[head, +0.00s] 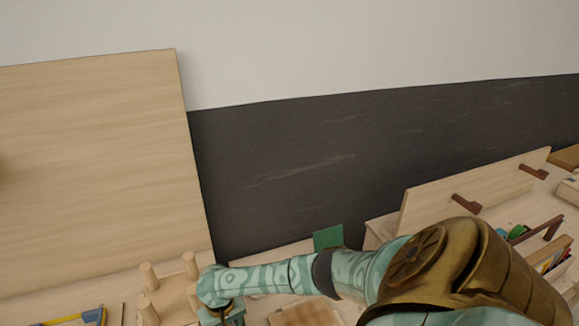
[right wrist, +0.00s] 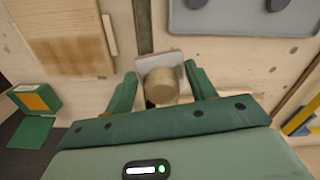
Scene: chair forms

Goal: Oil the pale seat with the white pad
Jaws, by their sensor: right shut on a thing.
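A pale wooden piece with several upright pegs (head: 172,304) stands at the bottom left of the head view; I cannot tell whether it is the seat. My right gripper (head: 224,314) is beside it on the right, at the bottom edge. In the right wrist view my right gripper (right wrist: 161,88) has its two green fingers on either side of the white pad's round wooden knob (right wrist: 163,87). It is shut on the pad. The flat whitish pad (right wrist: 158,59) shows beyond the knob. What lies under the pad is hidden. My left gripper is out of view.
In the right wrist view a grey tray (right wrist: 215,22) with dark round things is at the top right, and a wooden board (right wrist: 58,36) at the left. A green box (right wrist: 37,98) is farther left. A large upright panel (head: 90,165) fills the head view's left.

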